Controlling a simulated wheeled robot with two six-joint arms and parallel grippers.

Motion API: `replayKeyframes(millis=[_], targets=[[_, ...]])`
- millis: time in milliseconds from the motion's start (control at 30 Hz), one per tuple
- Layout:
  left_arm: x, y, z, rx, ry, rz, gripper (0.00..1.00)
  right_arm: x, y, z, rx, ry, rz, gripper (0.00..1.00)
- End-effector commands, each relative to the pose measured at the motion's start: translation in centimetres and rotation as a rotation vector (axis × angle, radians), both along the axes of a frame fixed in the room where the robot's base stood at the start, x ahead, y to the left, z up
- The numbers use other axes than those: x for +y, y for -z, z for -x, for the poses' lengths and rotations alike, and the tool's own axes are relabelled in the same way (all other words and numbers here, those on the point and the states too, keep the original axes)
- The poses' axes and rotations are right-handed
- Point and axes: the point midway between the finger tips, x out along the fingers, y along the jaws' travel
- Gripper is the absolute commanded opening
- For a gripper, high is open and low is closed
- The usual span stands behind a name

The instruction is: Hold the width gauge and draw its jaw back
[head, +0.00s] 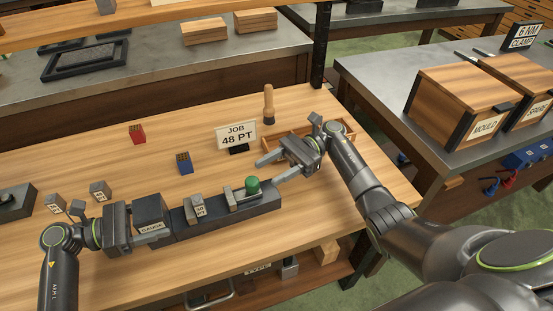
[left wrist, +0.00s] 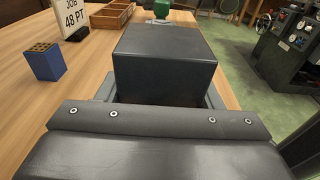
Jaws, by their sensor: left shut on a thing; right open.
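The width gauge (head: 185,222) is a long dark bar lying on the wooden bench, with a tall dark block at its left end. A small grey block marked 30 PT (head: 199,208) sits on the bar. The jaw with its green knob (head: 252,185) is toward the bar's right end; the knob also shows at the top of the left wrist view (left wrist: 162,8). My left gripper (head: 146,228) is shut on the gauge's end block (left wrist: 165,62). My right gripper (head: 270,171) is open and empty, just right of and behind the green knob, apart from it.
A JOB 48 PT sign (head: 236,136), a blue block (head: 184,163) and a red block (head: 138,134) stand behind the gauge. A wooden tray (head: 343,127) and a wooden-handled tool (head: 268,104) are near my right gripper. Small grey blocks (head: 99,190) stand at left.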

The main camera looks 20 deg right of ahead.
Motion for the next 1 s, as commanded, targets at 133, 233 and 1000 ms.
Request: replayKeyframes(millis=[133, 233, 1000], targets=[[0.0, 0.1, 0.0, 0.001, 0.0, -0.002, 0.36, -2.9, -0.1, -0.9, 0.0, 0.001, 0.001, 0.51], [0.0, 0.1, 0.0, 0.001, 0.0, -0.002, 0.36, -4.1, 0.0, -1.3, 0.001, 0.001, 0.0, 0.51], [0.0, 0.0, 0.0, 0.001, -0.001, -0.001, 0.36, -5.6, 0.0, -1.7, -0.001, 0.0, -0.001, 0.51]])
